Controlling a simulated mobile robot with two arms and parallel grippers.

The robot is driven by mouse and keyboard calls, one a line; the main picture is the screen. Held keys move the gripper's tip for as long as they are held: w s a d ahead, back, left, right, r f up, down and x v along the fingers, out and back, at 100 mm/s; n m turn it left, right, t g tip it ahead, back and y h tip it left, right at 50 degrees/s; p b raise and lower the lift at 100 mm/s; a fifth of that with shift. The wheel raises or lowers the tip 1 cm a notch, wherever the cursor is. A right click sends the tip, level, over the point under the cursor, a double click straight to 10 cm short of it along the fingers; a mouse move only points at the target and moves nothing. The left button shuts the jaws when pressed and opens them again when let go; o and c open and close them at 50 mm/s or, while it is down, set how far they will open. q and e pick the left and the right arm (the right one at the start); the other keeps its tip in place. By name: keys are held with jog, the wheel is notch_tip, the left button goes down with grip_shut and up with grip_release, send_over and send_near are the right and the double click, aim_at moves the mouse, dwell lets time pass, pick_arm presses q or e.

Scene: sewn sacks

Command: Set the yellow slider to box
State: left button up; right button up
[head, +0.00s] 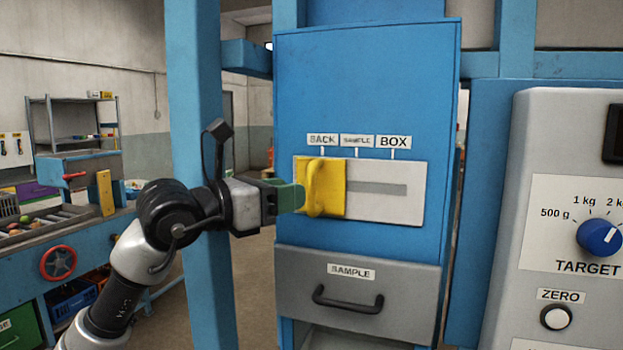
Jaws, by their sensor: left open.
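The yellow slider (333,189) is a plate with a raised curved handle, on a pale panel (412,212) on the front of a blue cabinet (370,85). It sits at the left end of its slot, under the SACK label (322,140). The SAMPLE label (357,141) is right of that, and the BOX label (393,142) is furthest right. My left gripper (296,197) is open, its green fingers at the left side of the handle. Whether they touch it I cannot tell. My right gripper is not in view.
A grey drawer (400,283) with a black handle and a SAMPLE label is below the panel. A blue post (197,90) stands behind my left arm. At right is a grey control box (545,130) with a blue TARGET knob (599,237) and a ZERO button (555,317).

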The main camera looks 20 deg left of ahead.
aim_at(311, 205)
pick_arm(q)
jog(key=p+x, duration=0.1)
jog(key=x, duration=0.4)
jog(key=shift+w+d+p, duration=0.15)
jog(key=shift+w+p, duration=0.05)
jog(key=shift+p, duration=0.15)
grip_shut()
